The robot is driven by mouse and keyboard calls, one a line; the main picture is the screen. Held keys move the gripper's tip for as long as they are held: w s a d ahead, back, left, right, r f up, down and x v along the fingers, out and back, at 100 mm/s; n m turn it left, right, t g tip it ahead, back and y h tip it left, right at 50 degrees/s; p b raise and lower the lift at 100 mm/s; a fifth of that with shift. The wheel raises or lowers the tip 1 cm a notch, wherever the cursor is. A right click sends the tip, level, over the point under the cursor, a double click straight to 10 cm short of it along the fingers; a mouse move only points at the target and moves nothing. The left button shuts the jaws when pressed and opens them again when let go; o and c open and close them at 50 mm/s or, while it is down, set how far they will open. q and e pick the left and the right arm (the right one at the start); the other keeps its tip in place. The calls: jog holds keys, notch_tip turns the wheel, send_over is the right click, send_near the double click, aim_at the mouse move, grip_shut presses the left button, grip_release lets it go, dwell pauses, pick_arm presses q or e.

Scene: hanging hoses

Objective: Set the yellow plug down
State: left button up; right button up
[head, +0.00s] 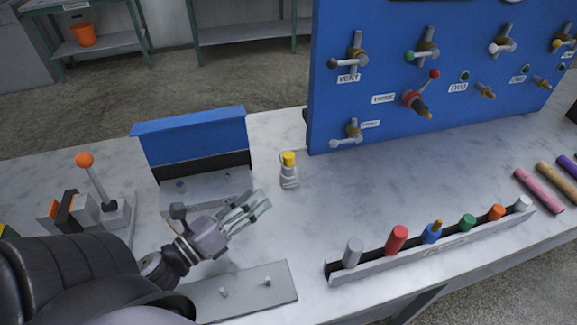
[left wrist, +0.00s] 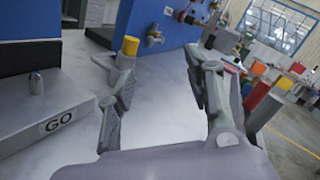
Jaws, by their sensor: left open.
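The yellow plug (head: 289,172) has a yellow top and a grey body. It stands upright on the light table between the blue-topped stand and the blue panel. My left gripper (head: 256,202) is open and empty, just left of and nearer than the plug. In the left wrist view my left gripper (left wrist: 165,68) has its fingers spread wide with bare table between them. The yellow plug (left wrist: 130,46) shows there just beyond the left finger, which hides part of its grey body. My right gripper is not in view.
A blue panel (head: 400,70) with valves stands behind. A rack (head: 437,253) of coloured plugs lies to the right, with loose coloured cylinders beyond. The blue-topped stand (head: 190,137) and an orange-knobbed lever (head: 97,182) are to the left. The table's middle is clear.

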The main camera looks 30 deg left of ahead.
pick_arm(q)
jog(key=m, duration=0.1)
jog(key=a+f+m+y, duration=0.1)
jog(key=m, duration=0.1)
jog(key=a+m+y, duration=0.1)
jog(key=shift+s+a+f+m+b, duration=0.15)
jog(key=shift+a+f+m+b, duration=0.15)
jog(key=shift+m+b, duration=0.1)
jog(key=p, duration=0.5)
send_near(285, 159)
jog(key=w, duration=0.5)
jog(key=shift+w+d+r, duration=0.2)
jog(key=shift+d, duration=0.1)
jog(key=shift+w+f, duration=0.1)
jog(key=shift+w, duration=0.45)
jog(key=w+p, duration=0.2)
jog(key=w, duration=0.3)
jog(key=shift+w+d+f, duration=0.1)
jog(key=shift+d, duration=0.1)
jog(key=shift+c, duration=0.6)
grip_shut()
